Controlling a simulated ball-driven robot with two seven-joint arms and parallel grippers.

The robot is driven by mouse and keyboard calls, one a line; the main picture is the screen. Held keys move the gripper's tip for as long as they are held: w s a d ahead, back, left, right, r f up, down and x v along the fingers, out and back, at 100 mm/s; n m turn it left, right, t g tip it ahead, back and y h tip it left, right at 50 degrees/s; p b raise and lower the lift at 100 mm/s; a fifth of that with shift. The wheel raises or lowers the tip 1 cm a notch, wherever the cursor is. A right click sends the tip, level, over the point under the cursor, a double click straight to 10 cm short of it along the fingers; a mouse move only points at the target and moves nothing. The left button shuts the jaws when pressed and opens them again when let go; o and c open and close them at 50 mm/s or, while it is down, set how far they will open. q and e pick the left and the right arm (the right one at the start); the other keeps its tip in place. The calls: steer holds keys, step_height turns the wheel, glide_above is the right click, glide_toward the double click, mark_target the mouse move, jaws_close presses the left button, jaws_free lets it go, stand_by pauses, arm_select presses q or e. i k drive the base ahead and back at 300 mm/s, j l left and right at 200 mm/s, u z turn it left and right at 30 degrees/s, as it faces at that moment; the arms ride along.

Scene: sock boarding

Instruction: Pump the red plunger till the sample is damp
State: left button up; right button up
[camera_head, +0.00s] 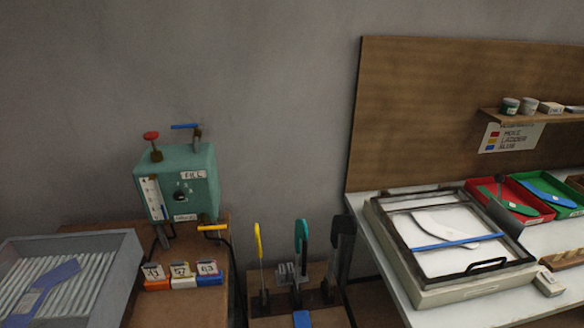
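The red plunger (151,136) is a round red knob on a short stem on top of a teal box (205,165) at the left. The box has a blue-handled valve (186,126) on top, a gauge strip (153,198) and dark dial on its front, and a yellow lever (212,228) low at its right. A blue sock-shaped piece (45,285) lies in a grey ribbed tray (125,262) at the left. I cannot tell which thing is the sample or whether anything is damp. Neither of my grippers is in view.
Small orange, white and blue numbered blocks (183,281) stand before the box. Upright yellow, teal and black forms (301,240) stand in the middle. A framed press (400,280) with a white sheet, and red (545,213) and green trays, are on the right bench.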

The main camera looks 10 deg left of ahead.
mark_target(151, 136)
steer(key=u, duration=1.6)
steer(key=i+j, duration=0.1)
steer(key=j, duration=0.3)
steer(key=i+j, duration=0.15)
steer(key=j, duration=0.2)
steer(key=i+j, duration=0.1)
steer(key=j, duration=0.3)
steer(key=i+j, duration=0.1)
steer(key=j, duration=0.25)
steer(key=i+j, duration=0.15)
steer(key=j, duration=0.25)
steer(key=z, duration=0.05)
